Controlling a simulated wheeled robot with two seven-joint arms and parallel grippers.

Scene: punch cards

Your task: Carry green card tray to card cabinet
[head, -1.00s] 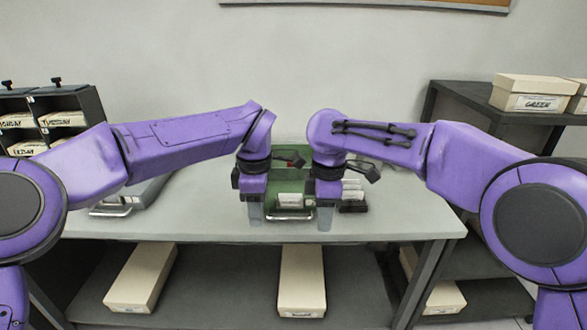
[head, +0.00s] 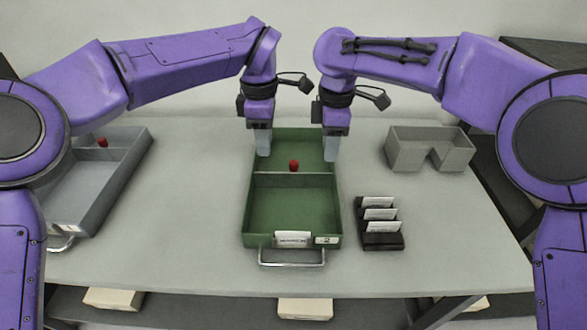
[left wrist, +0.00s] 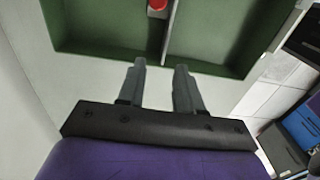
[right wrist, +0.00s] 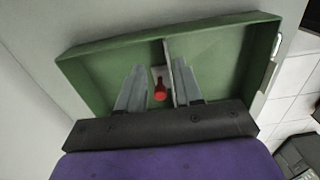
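The green card tray (head: 290,207) lies on the table in the head view, long side pointing towards me. It has a crosswise divider, a red knob (head: 293,165), a front label and a metal handle (head: 291,258). My left gripper (head: 263,150) is at the left wall of its rear half; my right gripper (head: 331,152) is at the right wall. Both wrist views show fingers spread apart with nothing between them. In the left wrist view the tips are near the tray wall; in the right they overlap the tray. Contact cannot be told. No card cabinet is clearly in view.
A grey tray (head: 102,192) with a red knob lies at the left. A black holder with white cards (head: 382,240) stands right of the green tray. A grey notched bin (head: 405,152) is at the back right. Boxes (head: 305,308) sit under the table.

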